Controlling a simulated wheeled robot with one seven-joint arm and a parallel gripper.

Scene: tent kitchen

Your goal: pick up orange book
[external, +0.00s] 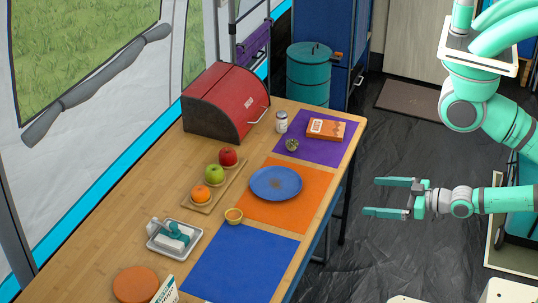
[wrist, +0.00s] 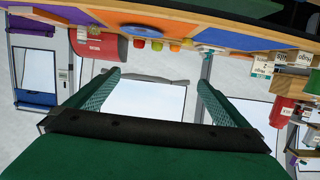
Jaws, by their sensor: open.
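The orange book (external: 326,129) lies flat on the purple mat (external: 341,148) near the far right end of the wooden table, with a pale label on its cover. I cannot make it out in the wrist view. My gripper (external: 373,197) is open and empty, to the right of the table and beyond its edge, apart from the book. Its fingers point left in the external view. In the wrist view my gripper (wrist: 158,84) shows two spread fingers with nothing between them.
A small jar (external: 282,122) and a small dark round item (external: 292,145) stand left of the book. The red bread box (external: 226,104) is farther left. A blue plate (external: 275,183) lies on the orange mat (external: 262,212). Open floor (external: 385,150) separates the table from my arm.

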